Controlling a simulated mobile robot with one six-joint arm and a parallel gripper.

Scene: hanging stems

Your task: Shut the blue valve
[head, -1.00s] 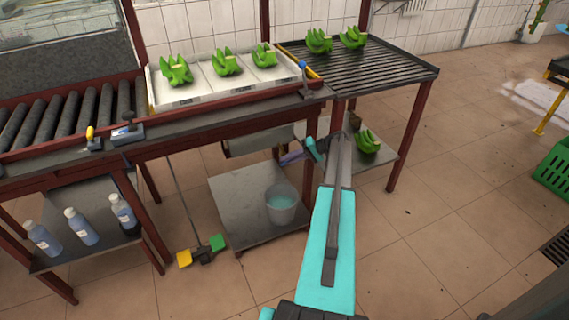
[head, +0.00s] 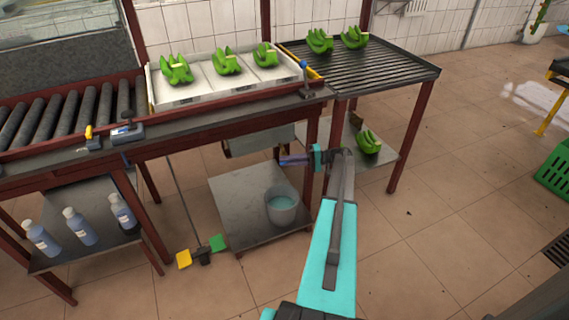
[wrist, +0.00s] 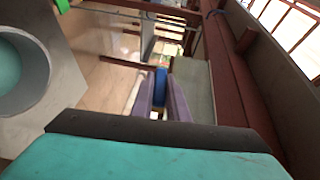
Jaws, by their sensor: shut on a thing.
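In the wrist view, a blue piece (wrist: 161,80), which I take to be the blue valve's handle, stands between my purple fingertips. My gripper (wrist: 159,103) is shut on it, with one finger on each side. In the head view, my gripper (head: 284,160) is below the bench edge, beside a red leg and above the lower shelf, with its fingers pointing left. The valve's body and any pipe there are too small or hidden to tell, so I cannot read its angle.
A bucket of bluish liquid (head: 282,207) stands on the lower shelf (head: 236,190) below my gripper. Green banana bunches lie in a white tray (head: 190,92) and on a slatted table (head: 395,70). Blue bottles (head: 79,226) stand at lower left.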

